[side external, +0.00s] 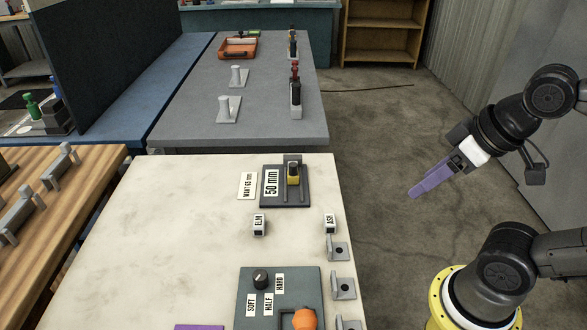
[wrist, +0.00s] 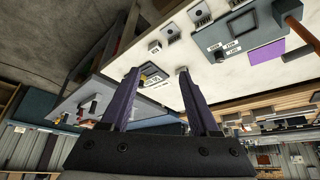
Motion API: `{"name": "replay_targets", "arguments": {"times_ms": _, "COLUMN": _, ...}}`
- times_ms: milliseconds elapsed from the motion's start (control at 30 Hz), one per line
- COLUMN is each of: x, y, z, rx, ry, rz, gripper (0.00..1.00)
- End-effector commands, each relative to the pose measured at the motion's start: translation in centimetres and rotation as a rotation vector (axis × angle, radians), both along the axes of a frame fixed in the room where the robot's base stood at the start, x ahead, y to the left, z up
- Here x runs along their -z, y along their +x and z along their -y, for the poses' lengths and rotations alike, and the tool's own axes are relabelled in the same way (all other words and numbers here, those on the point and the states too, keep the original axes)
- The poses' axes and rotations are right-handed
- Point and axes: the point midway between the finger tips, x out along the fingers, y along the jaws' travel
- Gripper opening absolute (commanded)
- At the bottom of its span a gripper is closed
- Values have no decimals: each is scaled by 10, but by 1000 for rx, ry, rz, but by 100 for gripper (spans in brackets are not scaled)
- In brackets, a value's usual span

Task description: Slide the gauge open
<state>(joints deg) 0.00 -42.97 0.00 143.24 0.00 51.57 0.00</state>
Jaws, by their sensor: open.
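The gauge (side external: 308,196) is a dark plate at the far right corner of the pale table. It has a white label reading 50 mm and a yellow slider (side external: 293,175) with a dark top in a track. A small white card (side external: 247,186) left of it seems to read WANT 63 mm. My gripper (side external: 417,190), with purple fingers, is open and empty in the air to the right of the table, well apart from the gauge. In the wrist view, the gauge shows small and partly hidden between the open fingers (wrist: 158,72).
Blocks marked ELM (side external: 259,226) and ASH (side external: 329,224) stand nearer than the gauge. Grey brackets (side external: 342,287) line the right edge. A panel (side external: 254,287) with a black knob and orange ball stands in front. A grey table (side external: 270,120) lies beyond. The table's middle left is clear.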

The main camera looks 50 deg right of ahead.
Motion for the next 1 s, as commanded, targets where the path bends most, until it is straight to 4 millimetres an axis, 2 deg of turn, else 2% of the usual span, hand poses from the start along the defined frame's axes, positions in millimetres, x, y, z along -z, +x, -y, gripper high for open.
{"name": "replay_targets", "arguments": {"times_ms": 533, "x": 0, "y": 0, "z": 0, "rx": -1, "ry": 0, "rz": 0, "gripper": 62}}
{"name": "replay_targets", "arguments": {"times_ms": 667, "x": 1, "y": -3, "z": 0, "rx": -45, "ry": -23, "rz": -15, "gripper": 62}}
{"name": "replay_targets", "arguments": {"times_ms": 767, "x": -20, "y": 3, "z": 0, "rx": -123, "ry": -66, "rz": 6, "gripper": 62}}
{"name": "replay_targets", "arguments": {"times_ms": 833, "x": -40, "y": 14, "z": 0, "rx": -174, "ry": -96, "rz": 11, "gripper": 62}}
{"name": "replay_targets", "arguments": {"times_ms": 1000, "x": -83, "y": 55, "z": 2, "rx": -290, "ry": -158, "rz": -13, "gripper": 62}}
